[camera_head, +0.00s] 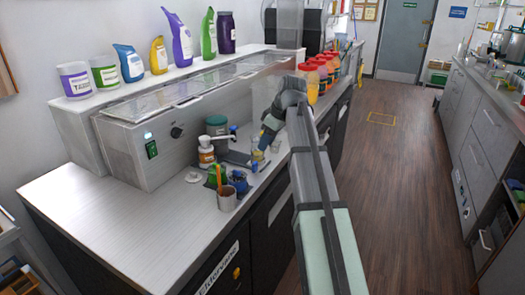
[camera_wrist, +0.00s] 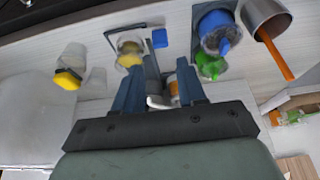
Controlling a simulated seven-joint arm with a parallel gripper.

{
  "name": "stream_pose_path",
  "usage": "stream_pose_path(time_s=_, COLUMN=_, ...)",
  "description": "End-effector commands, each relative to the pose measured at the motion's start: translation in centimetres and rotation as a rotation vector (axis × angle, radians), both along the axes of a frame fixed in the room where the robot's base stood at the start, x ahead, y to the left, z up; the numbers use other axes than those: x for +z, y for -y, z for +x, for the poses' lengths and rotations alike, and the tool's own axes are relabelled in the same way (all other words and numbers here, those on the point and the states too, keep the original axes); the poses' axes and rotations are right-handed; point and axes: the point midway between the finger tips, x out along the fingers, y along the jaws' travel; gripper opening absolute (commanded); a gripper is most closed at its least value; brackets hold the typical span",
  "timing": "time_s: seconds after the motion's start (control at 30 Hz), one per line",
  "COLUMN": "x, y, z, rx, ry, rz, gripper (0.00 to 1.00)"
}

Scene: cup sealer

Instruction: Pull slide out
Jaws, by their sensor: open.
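My gripper (camera_head: 264,145) hangs above the counter beside the small dark-based device at the middle. In the wrist view its two blue fingers (camera_wrist: 166,66) are spread apart. A small blue block (camera_wrist: 160,38) is beside that holder, beyond the gap between the fingers. I cannot tell for sure which part is the slide. A lever with a blue end (camera_head: 233,129) shows in the head view. The arm hides part of the device.
A grey cup with an orange stick (camera_head: 227,198), blue and green items (camera_head: 237,181) and a white bottle (camera_head: 206,152) stand close by. Orange jars (camera_head: 309,82) line up behind the arm. A long metal unit (camera_head: 180,120) stands at the back. The counter's left front is clear.

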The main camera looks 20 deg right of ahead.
Motion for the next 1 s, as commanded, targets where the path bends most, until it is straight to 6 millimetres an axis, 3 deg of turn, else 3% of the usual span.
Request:
stream_pose_path(time_s=0.23, x=2.0, y=0.6, z=-0.6, rx=0.0, ry=0.0, rz=0.0, gripper=0.4)
stream_pose_path(time_s=0.77, x=2.3, y=0.7, z=-0.7, rx=0.0, ry=-0.001, rz=0.0, gripper=0.4)
stream_pose_path(time_s=0.87, x=1.8, y=0.8, z=-0.7, rx=-0.004, ry=-0.005, rz=0.002, gripper=0.4)
stream_pose_path(time_s=1.0, x=-0.8, y=1.6, z=-0.5, rx=-0.032, ry=-0.027, rz=0.013, gripper=0.4)
